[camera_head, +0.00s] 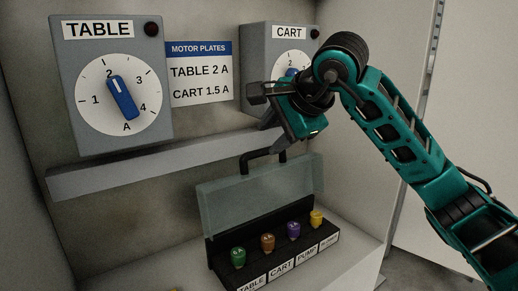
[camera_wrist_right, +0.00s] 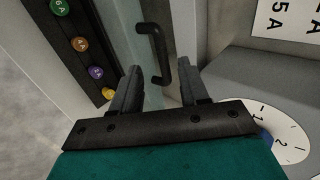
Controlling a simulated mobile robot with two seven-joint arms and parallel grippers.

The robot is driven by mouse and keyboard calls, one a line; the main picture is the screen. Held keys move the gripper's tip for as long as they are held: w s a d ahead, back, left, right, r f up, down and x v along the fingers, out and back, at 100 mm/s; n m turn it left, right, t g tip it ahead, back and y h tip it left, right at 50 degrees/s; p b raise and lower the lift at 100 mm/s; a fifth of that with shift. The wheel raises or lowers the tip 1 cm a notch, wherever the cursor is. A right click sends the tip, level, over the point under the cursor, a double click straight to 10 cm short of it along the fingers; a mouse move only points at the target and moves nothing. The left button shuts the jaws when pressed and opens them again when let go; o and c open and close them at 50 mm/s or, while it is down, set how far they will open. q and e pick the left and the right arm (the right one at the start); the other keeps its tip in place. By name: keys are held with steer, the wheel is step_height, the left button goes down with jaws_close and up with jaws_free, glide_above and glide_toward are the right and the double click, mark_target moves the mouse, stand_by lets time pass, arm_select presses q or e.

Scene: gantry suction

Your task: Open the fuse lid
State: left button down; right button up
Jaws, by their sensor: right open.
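The fuse lid (camera_head: 258,198) is a translucent greenish panel standing raised along the back of the black fuse box (camera_head: 330,236). Its black bar handle (camera_head: 262,156) is at the upper edge. My right gripper (camera_head: 262,93) is open and empty, above the lid and apart from it in the head view. In the right wrist view, the handle (camera_wrist_right: 156,52) shows ahead, between the directions of the two open fingers (camera_wrist_right: 160,82). The lid's glassy panel also shows there (camera_wrist_right: 122,35). My left gripper is not in view.
Green, orange, purple and yellow fuses (camera_head: 267,243) sit uncovered in the box. A grey ledge (camera_head: 150,170) crosses the back wall. Above it are the TABLE dial box (camera_head: 150,75), the CART dial box (camera_head: 262,45) and the motor plates sign (camera_head: 200,75).

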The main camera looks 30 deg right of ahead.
mark_target(256, 153)
steer(key=x, duration=0.7)
steer(key=shift+a, duration=0.1)
jaws_close()
stand_by(0.5)
